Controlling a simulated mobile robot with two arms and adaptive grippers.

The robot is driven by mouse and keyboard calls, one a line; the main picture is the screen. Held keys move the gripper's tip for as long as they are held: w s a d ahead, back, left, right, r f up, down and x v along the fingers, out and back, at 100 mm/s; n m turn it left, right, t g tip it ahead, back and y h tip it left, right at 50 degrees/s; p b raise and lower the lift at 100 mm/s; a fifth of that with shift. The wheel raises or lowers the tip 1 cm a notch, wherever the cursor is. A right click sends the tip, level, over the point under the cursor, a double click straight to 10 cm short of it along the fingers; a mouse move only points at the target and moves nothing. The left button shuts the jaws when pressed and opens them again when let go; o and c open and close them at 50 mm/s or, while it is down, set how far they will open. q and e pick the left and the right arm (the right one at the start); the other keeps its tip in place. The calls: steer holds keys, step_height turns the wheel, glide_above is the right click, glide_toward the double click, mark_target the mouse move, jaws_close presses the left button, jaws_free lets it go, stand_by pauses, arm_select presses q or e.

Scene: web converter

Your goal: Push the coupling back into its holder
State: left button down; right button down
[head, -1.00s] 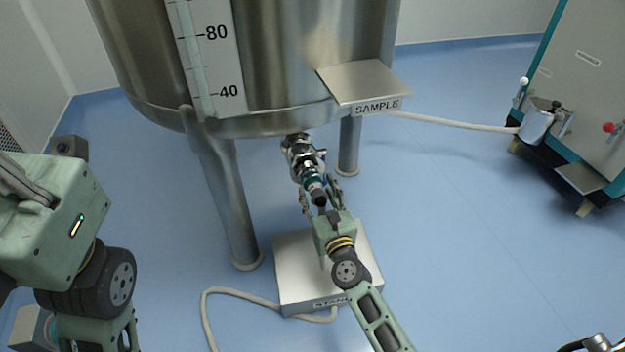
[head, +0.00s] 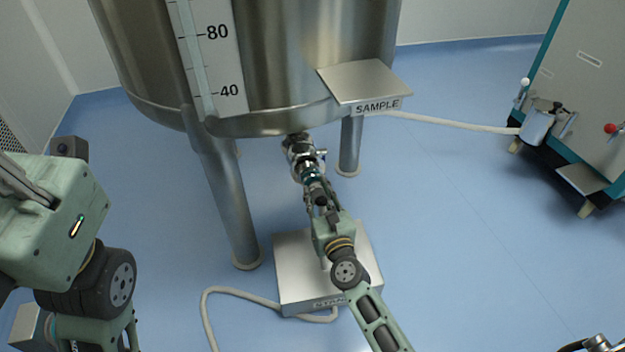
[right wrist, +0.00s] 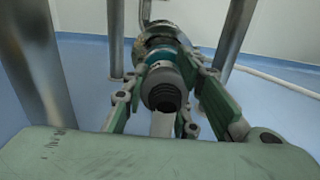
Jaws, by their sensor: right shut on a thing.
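The coupling (head: 317,190) sits at the lower end of the metal valve assembly (head: 302,158) under the tank. It has a dark ribbed end and a teal band, and in the right wrist view the coupling (right wrist: 163,90) faces me between the fingers. My right gripper (head: 321,196) is shut on the coupling, one finger on each side of it. In line behind the coupling is a metal fitting (right wrist: 160,38), which I take to be its holder. Whether a gap is left between them is hidden. My left gripper is out of the picture; only part of my left arm shows.
The steel tank (head: 280,60) stands above on legs, with one leg (head: 222,195) left of my right arm. A SAMPLE shelf (head: 363,82) juts out at right. A metal box (head: 290,290) with a cable lies on the floor below. The blue floor at right is mostly clear.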

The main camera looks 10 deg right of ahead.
steer(key=shift+s+d, duration=0.1)
steer(key=shift+d, duration=0.05)
steer(key=s, duration=0.8)
stand_by(0.9)
steer(key=shift+s+d, duration=0.1)
